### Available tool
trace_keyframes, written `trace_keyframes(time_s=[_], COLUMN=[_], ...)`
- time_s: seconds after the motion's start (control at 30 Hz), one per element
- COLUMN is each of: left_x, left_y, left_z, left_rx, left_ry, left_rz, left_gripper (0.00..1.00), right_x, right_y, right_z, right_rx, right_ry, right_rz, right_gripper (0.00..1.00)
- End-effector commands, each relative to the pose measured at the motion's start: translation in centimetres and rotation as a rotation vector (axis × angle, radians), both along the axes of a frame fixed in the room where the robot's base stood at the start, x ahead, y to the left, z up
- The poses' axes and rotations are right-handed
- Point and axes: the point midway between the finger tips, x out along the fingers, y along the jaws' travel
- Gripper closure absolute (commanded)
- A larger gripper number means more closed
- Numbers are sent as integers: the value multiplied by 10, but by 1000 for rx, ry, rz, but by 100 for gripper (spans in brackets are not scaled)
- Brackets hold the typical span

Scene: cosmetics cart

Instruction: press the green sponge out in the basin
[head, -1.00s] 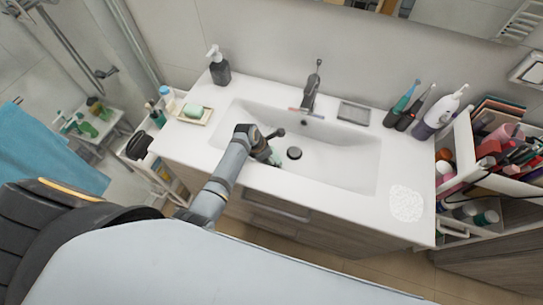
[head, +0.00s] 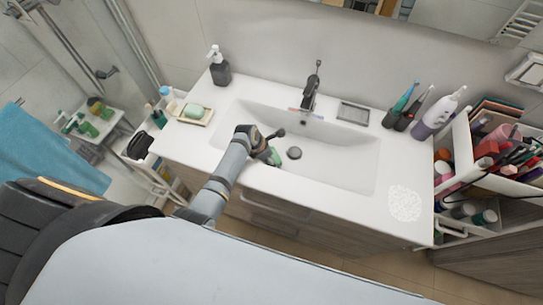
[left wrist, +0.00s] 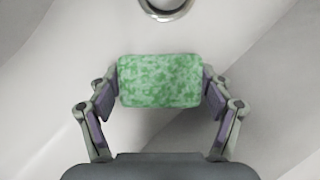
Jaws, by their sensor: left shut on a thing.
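The green sponge (left wrist: 160,82) is a mottled green block between the two fingers of my left gripper (left wrist: 160,88) in the left wrist view. The fingers touch its left and right ends, so the gripper is shut on it. In the head view my left gripper (head: 268,148) is inside the white basin (head: 335,160), at its left part, and the sponge (head: 274,158) shows partly beside it. The dark drain (head: 294,153) lies just to the right of the sponge. I cannot tell whether the sponge touches the basin floor. My right gripper is not in view.
A dark tap (head: 311,88) stands behind the basin. A soap dish (head: 195,114) and a dispenser (head: 219,68) are at the left. Toothbrushes (head: 402,106) stand at the back right. A white textured patch (head: 404,203) lies on the front right counter.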

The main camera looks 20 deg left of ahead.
Motion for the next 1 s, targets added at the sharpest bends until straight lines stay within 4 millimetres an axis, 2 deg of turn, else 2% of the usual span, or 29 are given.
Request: trace_keyframes(time_s=[1.0], left_x=[-4], left_y=[0], left_z=[-3], left_rx=[2], left_ry=[11], left_rz=[-1], left_gripper=[46], right_x=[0], right_y=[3], right_z=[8], right_rx=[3], right_ry=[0], right_rz=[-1], right_gripper=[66])
